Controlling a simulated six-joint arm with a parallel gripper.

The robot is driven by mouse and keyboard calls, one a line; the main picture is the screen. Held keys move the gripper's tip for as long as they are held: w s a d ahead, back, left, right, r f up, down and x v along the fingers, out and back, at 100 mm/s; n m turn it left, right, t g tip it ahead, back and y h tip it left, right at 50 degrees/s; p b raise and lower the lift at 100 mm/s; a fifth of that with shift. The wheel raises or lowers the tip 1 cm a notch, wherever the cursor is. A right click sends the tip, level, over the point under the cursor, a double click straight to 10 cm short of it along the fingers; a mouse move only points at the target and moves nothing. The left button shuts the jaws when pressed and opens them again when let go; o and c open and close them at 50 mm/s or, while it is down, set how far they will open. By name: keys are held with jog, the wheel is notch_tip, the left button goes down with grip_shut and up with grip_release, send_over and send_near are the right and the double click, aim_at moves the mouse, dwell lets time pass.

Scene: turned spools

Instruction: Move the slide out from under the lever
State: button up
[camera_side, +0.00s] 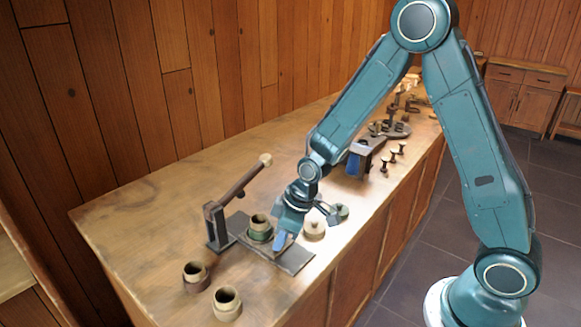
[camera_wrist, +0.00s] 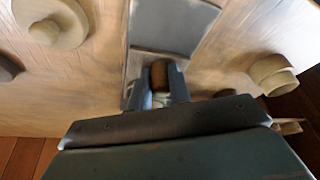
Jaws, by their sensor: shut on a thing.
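The lever (camera_side: 238,187) is a dark bar on a post at the left end of a flat dark plate. It slopes up to a pale knob and stands raised. The plate, which I take for the slide or its track (camera_side: 295,260), lies on the bench; its grey surface also shows in the wrist view (camera_wrist: 175,32). A tan and green cup (camera_side: 260,227) stands on it beside my gripper. My gripper (camera_side: 281,240) points down over the plate. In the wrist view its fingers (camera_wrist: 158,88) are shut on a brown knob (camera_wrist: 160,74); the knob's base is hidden.
Two hollow cups, one dark-banded (camera_side: 195,276) and one tan (camera_side: 227,303), stand at the near end. A pale round lidded piece (camera_side: 314,230) sits right of my gripper. Small dark spools (camera_side: 391,160) and other fixtures stand farther back. The bench behind the lever is clear.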

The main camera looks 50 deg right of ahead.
jog(key=shift+s, duration=1.85)
jog(key=o, duration=0.7)
jog(key=shift+o, duration=0.2)
jog(key=shift+r, duration=0.2)
notch_tip(320, 180, up, 7)
jog(key=shift+f, duration=0.15)
grip_shut()
